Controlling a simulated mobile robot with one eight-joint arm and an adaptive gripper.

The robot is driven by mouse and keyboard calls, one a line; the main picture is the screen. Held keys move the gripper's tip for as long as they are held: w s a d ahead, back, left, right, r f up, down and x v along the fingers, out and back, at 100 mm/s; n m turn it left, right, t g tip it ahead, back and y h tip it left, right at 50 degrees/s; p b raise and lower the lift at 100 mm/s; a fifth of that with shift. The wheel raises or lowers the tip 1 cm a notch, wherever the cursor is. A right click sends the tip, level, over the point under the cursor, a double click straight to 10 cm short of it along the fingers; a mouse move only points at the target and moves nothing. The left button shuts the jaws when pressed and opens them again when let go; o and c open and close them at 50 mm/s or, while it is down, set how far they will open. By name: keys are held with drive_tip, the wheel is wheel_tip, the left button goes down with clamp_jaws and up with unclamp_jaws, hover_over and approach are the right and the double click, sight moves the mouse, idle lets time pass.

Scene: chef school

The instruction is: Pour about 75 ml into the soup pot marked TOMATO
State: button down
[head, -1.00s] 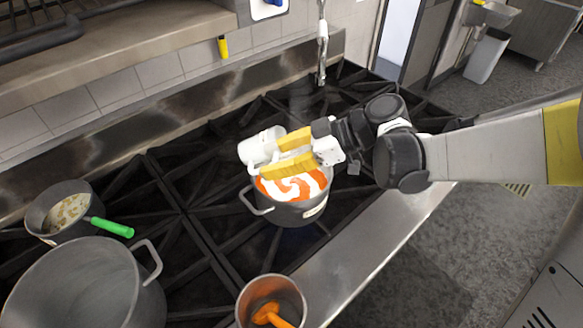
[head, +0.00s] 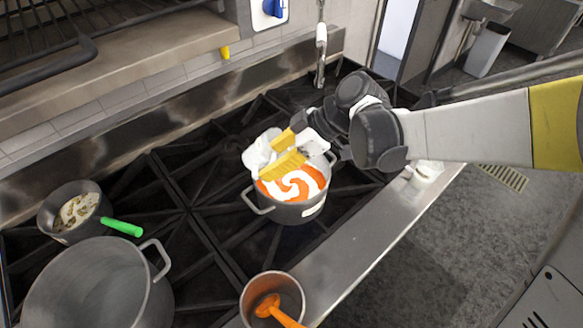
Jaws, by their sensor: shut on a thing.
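The soup pot (head: 293,213) stands on the stove and holds orange-red soup with a white swirl (head: 300,184). A pale label shows on its side, but I cannot read it. My gripper (head: 285,153) has yellow fingers and is shut on a white jug (head: 258,152), just above the pot's far left rim. The jug is tilted more than upright. The fingers and the angle hide part of it, and I cannot clearly make out a stream or how much is inside.
A big grey pot (head: 85,290) stands front left. Behind it is a small pan (head: 62,212) with a green handle (head: 122,227). A metal container (head: 258,300) with an orange utensil (head: 272,308) stands in front. A tap (head: 321,50) stands behind the stove.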

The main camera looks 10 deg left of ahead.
sight(249, 158)
drive_tip(key=shift+a+r+h+p, duration=0.45)
drive_tip(key=shift+r+h+p, duration=0.3)
drive_tip(key=shift+p, duration=0.45)
drive_tip(key=a+h+p, duration=0.2)
drive_tip(key=a+h, duration=0.1)
drive_tip(key=h, duration=0.1)
drive_tip(key=shift+s+a, duration=0.15)
drive_tip(key=shift+a, duration=0.05)
drive_tip(key=shift+a+r+h, duration=0.15)
drive_tip(key=shift+a+h, duration=0.15)
drive_tip(key=shift+h, duration=0.15)
drive_tip(key=shift+a+f+h, duration=0.4)
drive_tip(key=shift+a+h, duration=0.3)
drive_tip(key=shift+h, duration=0.5)
drive_tip(key=shift+s+d, duration=0.1)
